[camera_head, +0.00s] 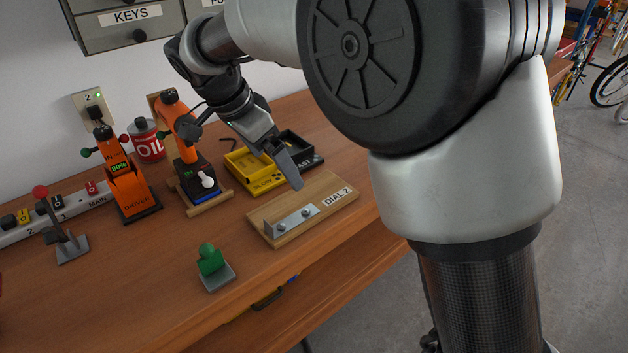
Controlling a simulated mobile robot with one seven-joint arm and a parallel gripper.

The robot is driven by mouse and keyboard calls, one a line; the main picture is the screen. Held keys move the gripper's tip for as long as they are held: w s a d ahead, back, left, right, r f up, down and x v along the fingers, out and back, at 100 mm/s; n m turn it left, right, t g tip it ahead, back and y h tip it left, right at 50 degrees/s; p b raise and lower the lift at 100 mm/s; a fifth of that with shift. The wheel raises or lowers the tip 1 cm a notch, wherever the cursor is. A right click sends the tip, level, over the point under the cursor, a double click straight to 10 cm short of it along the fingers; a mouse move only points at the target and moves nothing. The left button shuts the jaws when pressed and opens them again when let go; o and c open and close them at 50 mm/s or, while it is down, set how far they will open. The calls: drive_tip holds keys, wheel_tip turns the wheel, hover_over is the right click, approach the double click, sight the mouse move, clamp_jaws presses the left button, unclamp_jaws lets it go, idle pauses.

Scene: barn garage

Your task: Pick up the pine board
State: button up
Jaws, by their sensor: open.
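The pine board (312,192) lies flat on the brown workbench (150,265). It is a light wooden plate with a "DIAL 2" label at its right end and a metal strip with two screws along its front left part. My gripper (291,181) points down just above the board's far edge, open and with nothing visible in it. One dark finger shows clearly; the other is mostly hidden. I cannot tell whether the finger touches the board.
Behind the board stand a yellow tray (247,177) and a dark tray (316,160). Orange devices (128,187) and (184,146), a red oil can (146,140) and a lever (63,236) stand left. A green-knobbed piece (212,262) is in front. The front left bench is clear.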

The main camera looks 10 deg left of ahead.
approach(304, 203)
wheel_tip(304, 203, down, 2)
drive_tip(key=shift+d, duration=0.2)
drive_tip(key=shift+w+x, duration=0.15)
drive_tip(key=shift+x, duration=1.35)
drive_tip(key=shift+w+x, duration=0.15)
drive_tip(key=shift+x, duration=1.35)
drive_tip(key=shift+r, duration=0.15)
drive_tip(key=shift+c, duration=0.3)
drive_tip(key=c, duration=0.9)
